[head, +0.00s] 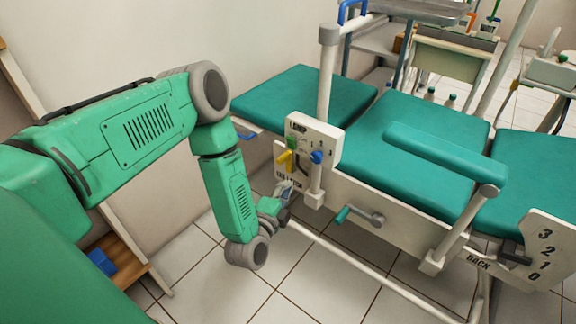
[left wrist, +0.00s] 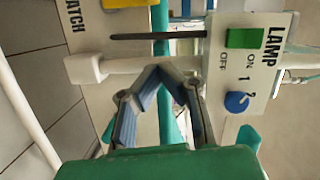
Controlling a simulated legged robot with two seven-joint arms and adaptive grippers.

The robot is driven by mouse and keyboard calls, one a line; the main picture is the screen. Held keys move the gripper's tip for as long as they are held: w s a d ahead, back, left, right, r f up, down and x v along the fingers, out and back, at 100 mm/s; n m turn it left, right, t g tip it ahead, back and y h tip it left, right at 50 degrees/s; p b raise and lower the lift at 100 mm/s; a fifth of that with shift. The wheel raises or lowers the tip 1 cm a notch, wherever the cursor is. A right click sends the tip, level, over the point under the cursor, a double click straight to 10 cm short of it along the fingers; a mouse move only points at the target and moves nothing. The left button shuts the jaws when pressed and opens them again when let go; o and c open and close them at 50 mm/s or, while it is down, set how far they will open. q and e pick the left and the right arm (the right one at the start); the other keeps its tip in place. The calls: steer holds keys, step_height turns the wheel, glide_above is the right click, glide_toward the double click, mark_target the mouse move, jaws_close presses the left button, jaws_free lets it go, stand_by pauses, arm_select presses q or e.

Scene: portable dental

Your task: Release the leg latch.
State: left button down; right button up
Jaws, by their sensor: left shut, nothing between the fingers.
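In the left wrist view the yellow handle (left wrist: 130,3) is cut off by the top edge, beside lettering that ends in "ATCH". My right gripper is not in view.
A white post (head: 326,75) rises by the panel. A crank with a teal grip (head: 343,214) sticks out to the right. Tiled floor (head: 275,290) lies open below.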

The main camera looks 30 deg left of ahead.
mark_target(287, 164)
arm_select(q)
steer(key=w+a+b, duration=0.1)
steer(key=w, duration=0.2)
steer(key=w+a+b, duration=0.2)
steer(key=w, duration=0.1)
steer(key=w+a+f+b, duration=0.1)
steer(key=w+a, duration=0.1)
steer(key=shift+w+a+b, duration=0.2)
steer(key=shift+w+b, duration=0.2)
